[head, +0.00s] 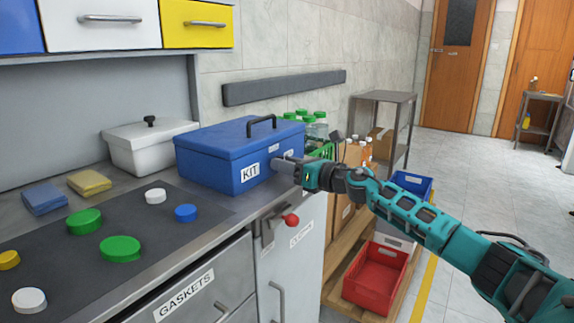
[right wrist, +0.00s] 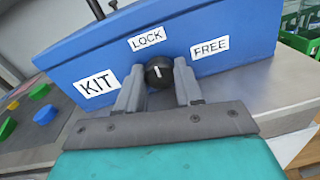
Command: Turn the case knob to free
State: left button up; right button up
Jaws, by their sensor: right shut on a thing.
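The blue case (head: 207,160) with a black top handle stands closed on the counter and carries a KIT label. Its black knob (right wrist: 158,72) shows in the right wrist view, under the LOCK label (right wrist: 146,40) and left of the FREE label (right wrist: 209,47). The knob's white mark points about up, toward LOCK rather than FREE. My right gripper (head: 276,165) is at the case's front face, its two fingers shut on the knob from both sides. In the head view the gripper hides the knob. My left gripper is out of view.
A dark mat (head: 60,268) with several coloured caps lies on the counter at left. A red-knobbed lever (head: 290,220) sits on the cabinet below. Green-capped bottles (head: 316,130) and a red bin (head: 378,275) are to the right.

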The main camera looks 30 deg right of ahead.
jog(key=c, duration=0.3)
jog(key=shift+c, duration=0.2)
